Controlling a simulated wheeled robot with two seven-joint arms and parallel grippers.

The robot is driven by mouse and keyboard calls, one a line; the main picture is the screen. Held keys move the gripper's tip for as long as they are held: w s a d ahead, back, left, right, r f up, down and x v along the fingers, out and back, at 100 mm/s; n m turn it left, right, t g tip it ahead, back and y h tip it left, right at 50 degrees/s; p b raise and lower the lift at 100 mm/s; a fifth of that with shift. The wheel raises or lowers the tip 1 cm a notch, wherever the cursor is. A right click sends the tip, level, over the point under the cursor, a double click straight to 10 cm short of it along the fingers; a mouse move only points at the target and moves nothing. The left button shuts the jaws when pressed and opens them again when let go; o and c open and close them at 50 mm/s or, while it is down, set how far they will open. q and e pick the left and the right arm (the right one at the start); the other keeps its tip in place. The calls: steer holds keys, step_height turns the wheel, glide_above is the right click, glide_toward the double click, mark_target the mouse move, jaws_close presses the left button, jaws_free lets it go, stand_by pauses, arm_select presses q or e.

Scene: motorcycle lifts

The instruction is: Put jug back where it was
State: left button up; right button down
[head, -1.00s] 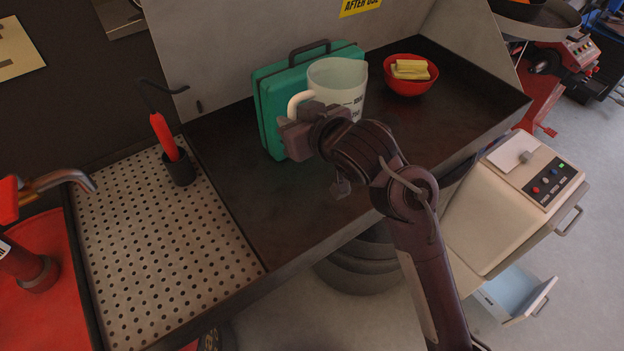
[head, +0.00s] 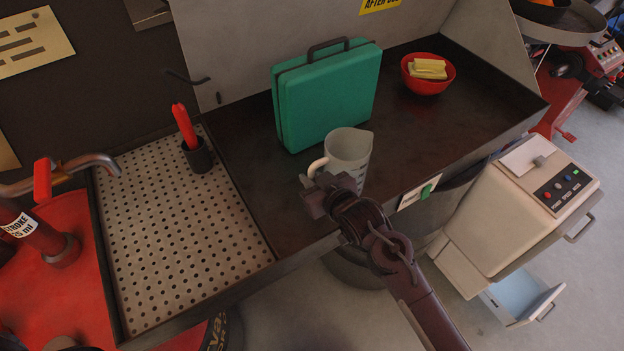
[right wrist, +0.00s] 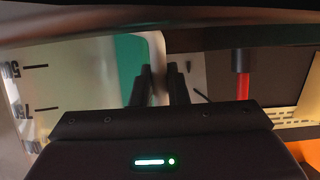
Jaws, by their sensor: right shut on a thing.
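The jug (head: 350,151) is a pale, translucent measuring jug with dark scale marks and a light handle on its left side. It is upright over the front part of the dark tray bench (head: 262,178), in front of the green case. I cannot tell whether its base touches the bench. My right gripper (head: 316,184) is at the jug's handle and shut on it. In the right wrist view the jug's marked wall (right wrist: 70,85) fills the left side, and the fingers (right wrist: 161,85) are close together at its edge. My left gripper is not in view.
The green case (head: 328,98) stands behind the jug. A red bowl (head: 428,84) with yellow contents is at the back right. A perforated plate (head: 175,235) with a dark cup (head: 197,156) holding a red-handled tool lies left. The bench has a raised front lip.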

steer(key=shift+f, duration=0.65)
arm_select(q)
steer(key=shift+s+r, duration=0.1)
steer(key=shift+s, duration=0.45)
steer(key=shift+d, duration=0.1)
arm_select(e)
steer(key=shift+f, duration=0.15)
steer(key=c, duration=1.4)
jaws_free()
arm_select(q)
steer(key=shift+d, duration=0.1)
